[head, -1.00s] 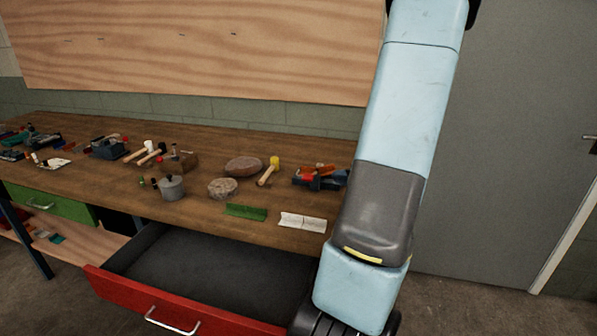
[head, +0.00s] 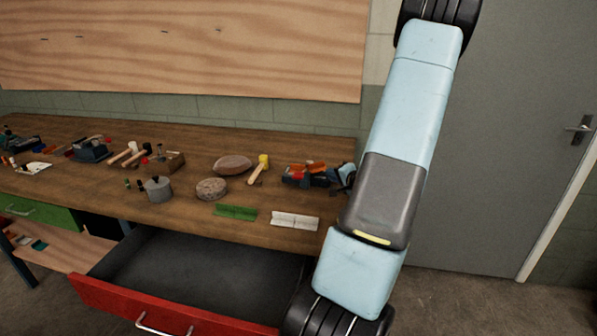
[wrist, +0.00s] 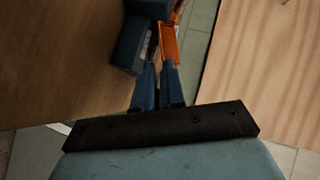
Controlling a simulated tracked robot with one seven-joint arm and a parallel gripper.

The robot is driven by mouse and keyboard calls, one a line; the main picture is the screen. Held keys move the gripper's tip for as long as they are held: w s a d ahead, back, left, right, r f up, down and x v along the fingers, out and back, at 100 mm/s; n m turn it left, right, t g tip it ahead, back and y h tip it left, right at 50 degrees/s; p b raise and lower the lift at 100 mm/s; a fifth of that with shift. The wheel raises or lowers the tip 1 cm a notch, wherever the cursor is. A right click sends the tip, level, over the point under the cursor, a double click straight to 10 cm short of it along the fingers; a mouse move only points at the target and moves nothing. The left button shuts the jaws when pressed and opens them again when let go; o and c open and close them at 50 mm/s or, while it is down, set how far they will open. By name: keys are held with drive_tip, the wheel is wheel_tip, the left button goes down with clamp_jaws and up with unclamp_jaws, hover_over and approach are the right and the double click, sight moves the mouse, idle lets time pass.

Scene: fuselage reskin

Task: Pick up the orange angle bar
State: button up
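The orange angle bar (wrist: 168,43) is in the upper middle of the wrist view, next to a dark blue block-like tool (wrist: 130,42). In the head view an orange piece (head: 316,167), which seems to be the bar, lies among blue and red items at the bench's right end. My gripper (wrist: 158,68) points at the bar, its two blue fingers slightly apart with a narrow dark gap between them. The bar's near end is close to the fingertips; I cannot tell whether they touch. In the head view my gripper (head: 346,176) is just right of these items, partly behind my arm.
The wooden bench (head: 120,195) also holds a green angle piece (head: 235,212), a white one (head: 295,220), a yellow-headed mallet (head: 259,168), stones and a grey pot (head: 158,189). An open red drawer (head: 125,305) juts out below. A plywood panel (head: 180,60) stands behind.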

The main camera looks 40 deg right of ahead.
sight(325, 177)
drive_tip(key=shift+x, duration=2.6)
drive_tip(key=shift+d+r, duration=0.1)
drive_tip(key=shift+r, duration=0.05)
drive_tip(key=shift+c, duration=0.2)
clamp_jaws()
drive_tip(key=shift+r, duration=0.1)
